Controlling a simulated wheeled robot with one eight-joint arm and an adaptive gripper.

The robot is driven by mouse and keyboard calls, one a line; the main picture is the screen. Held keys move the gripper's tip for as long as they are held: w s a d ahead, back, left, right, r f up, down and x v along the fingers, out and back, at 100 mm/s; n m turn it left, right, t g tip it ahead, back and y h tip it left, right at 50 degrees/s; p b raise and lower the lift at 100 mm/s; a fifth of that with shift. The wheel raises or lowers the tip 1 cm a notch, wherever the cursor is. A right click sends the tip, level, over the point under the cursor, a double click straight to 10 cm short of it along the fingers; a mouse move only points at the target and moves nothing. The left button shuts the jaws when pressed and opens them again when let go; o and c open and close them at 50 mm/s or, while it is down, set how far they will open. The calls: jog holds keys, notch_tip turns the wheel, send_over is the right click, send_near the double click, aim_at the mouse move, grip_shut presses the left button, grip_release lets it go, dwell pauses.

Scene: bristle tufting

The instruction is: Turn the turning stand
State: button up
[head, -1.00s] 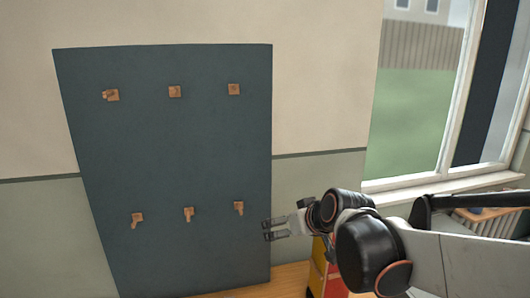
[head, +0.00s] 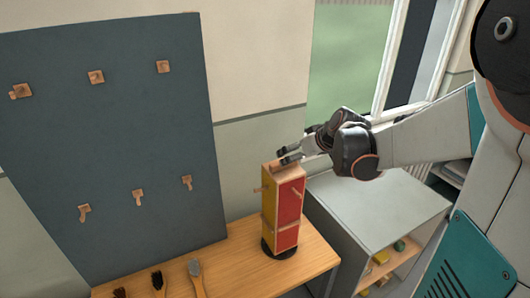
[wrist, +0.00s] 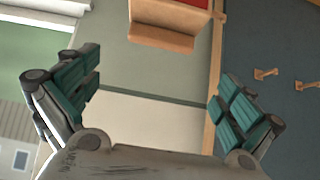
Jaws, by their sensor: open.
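The turning stand (head: 284,212) is a tall block with a yellow face and a red face, wooden edges and small wooden pegs. It stands upright on a black round base (head: 279,249) on the wooden bench. In the wrist view its wooden end and a bit of red (wrist: 170,25) show at the top edge. My gripper (head: 286,155) is close to the stand's top in the head view; I cannot tell whether it touches. In the wrist view my gripper (wrist: 157,78) has its fingers wide apart with nothing between them.
Several brushes (head: 158,282) lie at the bench's front left. A dark board (head: 120,150) with wooden pegs is on the wall behind. A grey cabinet (head: 385,210) with open shelves stands right of the bench (head: 235,262). A window is behind my arm.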

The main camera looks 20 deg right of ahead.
jog(key=b+x, duration=0.6)
jog(key=x, duration=0.6)
jog(key=shift+w+f, duration=0.15)
jog(key=c, duration=1.2)
